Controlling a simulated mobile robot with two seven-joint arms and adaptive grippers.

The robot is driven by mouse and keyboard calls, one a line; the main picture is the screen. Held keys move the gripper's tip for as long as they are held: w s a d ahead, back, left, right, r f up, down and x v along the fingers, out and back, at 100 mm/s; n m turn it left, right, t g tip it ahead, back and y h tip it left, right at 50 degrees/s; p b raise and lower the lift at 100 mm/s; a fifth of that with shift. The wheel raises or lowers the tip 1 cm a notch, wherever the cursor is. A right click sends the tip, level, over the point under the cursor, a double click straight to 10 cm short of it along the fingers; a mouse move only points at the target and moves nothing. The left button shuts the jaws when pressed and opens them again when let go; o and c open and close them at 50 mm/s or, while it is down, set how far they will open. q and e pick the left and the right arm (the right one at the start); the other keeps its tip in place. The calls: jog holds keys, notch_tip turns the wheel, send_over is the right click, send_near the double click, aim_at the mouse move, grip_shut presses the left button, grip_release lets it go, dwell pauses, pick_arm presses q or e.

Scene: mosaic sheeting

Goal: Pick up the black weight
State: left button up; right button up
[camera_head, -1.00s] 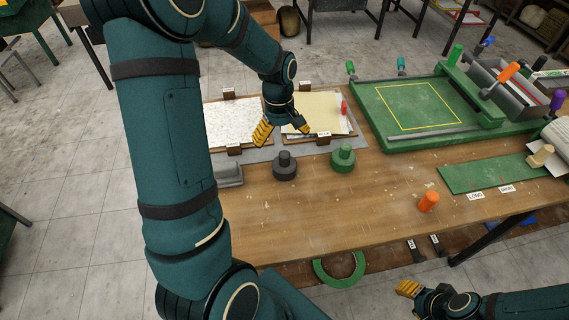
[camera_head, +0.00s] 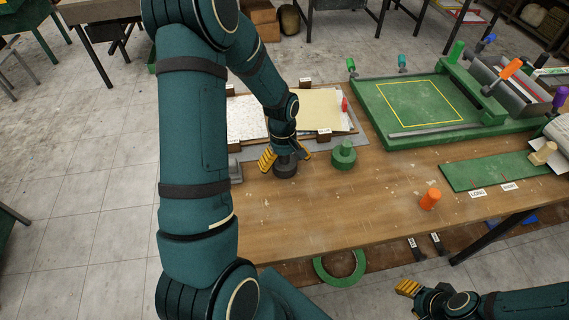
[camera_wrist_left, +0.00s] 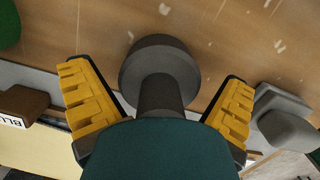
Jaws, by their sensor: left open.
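The black weight (camera_head: 286,170) stands upright on the wooden table, a round base with a narrower knob on top. My left gripper (camera_head: 286,157) is right above it, with its yellow fingers spread on either side of the knob. In the left wrist view, the weight's round base (camera_wrist_left: 157,62) and knob sit between the two open fingers (camera_wrist_left: 160,105), with gaps on both sides. The knob's top is hidden behind the gripper's body. My right gripper (camera_head: 408,288) is at the lower right, off the table's front edge; its fingers show too little to judge.
A green weight (camera_head: 343,156) stands just right of the black one. A grey block (camera_wrist_left: 285,115) is close beside a left finger. Boards with sheets (camera_head: 320,110) lie behind. A green press (camera_head: 420,105) and orange knob (camera_head: 430,199) are right. The front table is clear.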

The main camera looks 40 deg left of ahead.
pick_arm(q)
jog(key=c, duration=1.2)
jog(key=shift+r, duration=0.1)
jog(key=shift+c, duration=0.2)
